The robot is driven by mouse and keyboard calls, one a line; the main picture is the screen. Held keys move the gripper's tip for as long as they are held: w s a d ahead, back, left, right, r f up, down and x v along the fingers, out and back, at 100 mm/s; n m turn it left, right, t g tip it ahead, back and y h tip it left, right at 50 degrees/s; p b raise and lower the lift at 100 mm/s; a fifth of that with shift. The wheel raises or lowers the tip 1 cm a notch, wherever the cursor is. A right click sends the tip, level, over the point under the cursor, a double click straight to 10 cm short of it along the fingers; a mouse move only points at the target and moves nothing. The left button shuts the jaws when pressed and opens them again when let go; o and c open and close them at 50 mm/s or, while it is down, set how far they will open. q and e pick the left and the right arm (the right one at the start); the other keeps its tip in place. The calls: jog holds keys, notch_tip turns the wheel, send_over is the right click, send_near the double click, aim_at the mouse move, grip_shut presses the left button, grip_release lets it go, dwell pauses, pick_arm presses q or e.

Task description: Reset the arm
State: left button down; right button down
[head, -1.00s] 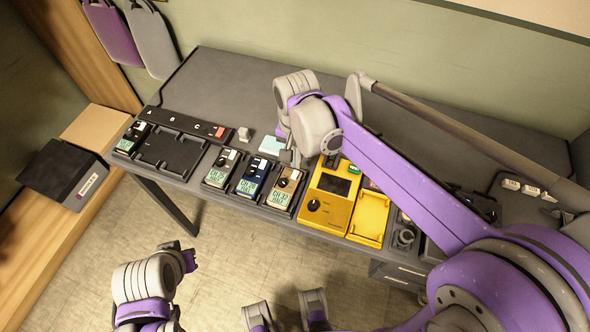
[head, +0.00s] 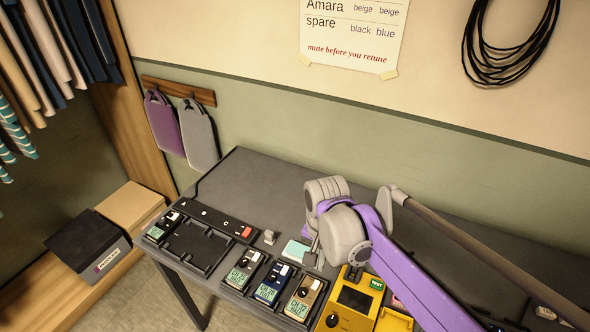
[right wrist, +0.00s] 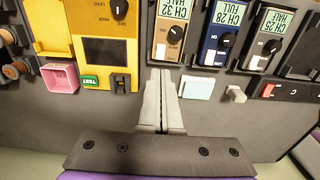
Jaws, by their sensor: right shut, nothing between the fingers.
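My right arm reaches in from the right in the head view. Its gripper (head: 310,258) points down over the desk (head: 275,185), just behind the row of packs. In the right wrist view the two grey fingers (right wrist: 161,80) are together with nothing between them. My left gripper is out of view.
The yellow unit (right wrist: 105,50) and a pink tray (right wrist: 60,77) are on the other side. A black dock (head: 190,248) sits at the desk's left. The desk's back is largely clear.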

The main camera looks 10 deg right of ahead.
jog(key=shift+s+d+f+n+t+p, duration=0.35)
jog(key=shift+s+d+n+t, duration=0.7)
jog(key=shift+s, duration=1.3)
jog(key=shift+s+d+f+n+t+p, duration=0.2)
jog(key=shift+s+d+n+t+p, duration=0.75)
jog(key=shift+s, duration=1.4)
jog(key=shift+s+d+f+n+t+b, duration=0.2)
jog(key=shift+s+d+n+t, duration=0.5)
jog(key=shift+s+d+n, duration=1.2)
jog(key=shift+s+a+m, duration=0.4)
jog(key=shift+a+m, duration=0.1)
jog(key=shift+a, duration=0.05)
